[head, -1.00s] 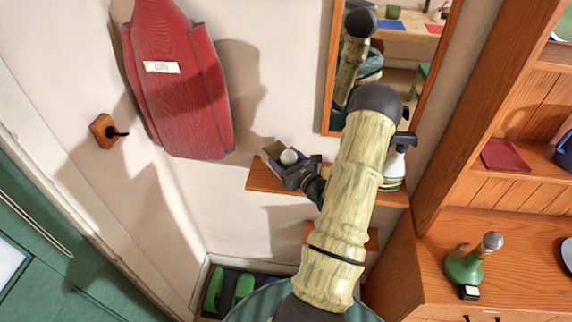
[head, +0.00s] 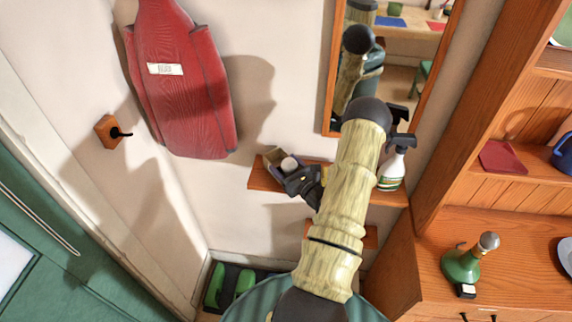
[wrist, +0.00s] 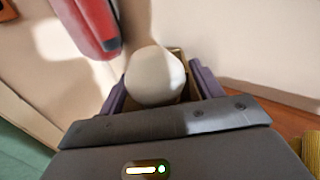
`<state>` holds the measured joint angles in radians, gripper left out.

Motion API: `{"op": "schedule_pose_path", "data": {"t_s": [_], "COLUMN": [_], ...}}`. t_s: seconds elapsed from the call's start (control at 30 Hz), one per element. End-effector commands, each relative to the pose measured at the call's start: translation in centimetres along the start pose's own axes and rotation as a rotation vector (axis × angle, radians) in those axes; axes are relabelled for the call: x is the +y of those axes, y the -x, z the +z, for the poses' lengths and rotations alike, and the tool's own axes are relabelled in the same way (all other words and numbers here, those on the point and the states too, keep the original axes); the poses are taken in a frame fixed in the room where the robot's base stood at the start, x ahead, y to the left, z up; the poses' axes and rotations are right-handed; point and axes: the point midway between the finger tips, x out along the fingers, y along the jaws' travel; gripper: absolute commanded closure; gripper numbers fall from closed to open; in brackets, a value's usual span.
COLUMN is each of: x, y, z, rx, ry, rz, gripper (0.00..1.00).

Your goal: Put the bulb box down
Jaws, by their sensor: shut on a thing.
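The bulb box is a small open carton (head: 273,157) with a round white bulb (head: 289,163) showing at its top. It is at the left end of a wooden wall shelf (head: 262,179); I cannot tell whether it touches the shelf. My gripper (head: 288,172) is shut on the box. In the wrist view the white bulb (wrist: 155,76) sits between the two purple-grey fingers, with the box's yellowish inner wall (wrist: 178,55) behind it. The box's underside is hidden.
A spray bottle (head: 392,165) stands on the shelf's right part, partly behind my arm. A mirror (head: 330,95) hangs above. A red padded thing (head: 185,100) hangs left of the shelf.

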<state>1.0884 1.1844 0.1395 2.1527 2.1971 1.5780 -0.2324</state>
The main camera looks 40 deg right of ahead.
Motion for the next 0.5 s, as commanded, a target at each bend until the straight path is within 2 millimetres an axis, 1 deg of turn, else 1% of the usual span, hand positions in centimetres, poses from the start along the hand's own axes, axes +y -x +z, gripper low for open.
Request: {"op": "schedule_pose_path", "data": {"t_s": [0.2,0.23,0.3,0.33,0.5], "x": [0.06,0.07,0.09,0.09,0.10], "y": [-0.03,-0.04,-0.05,-0.05,-0.05], "z": [-0.43,-0.34,-0.29,-0.29,-0.28], "rx": [0.000,0.000,0.000,0.000,0.000], "ry": [0.000,0.000,0.000,0.000,0.000], "rz": [0.001,0.001,0.002,0.002,0.002], "gripper": [0.57,0.31,0.17,0.13,0.13]}}
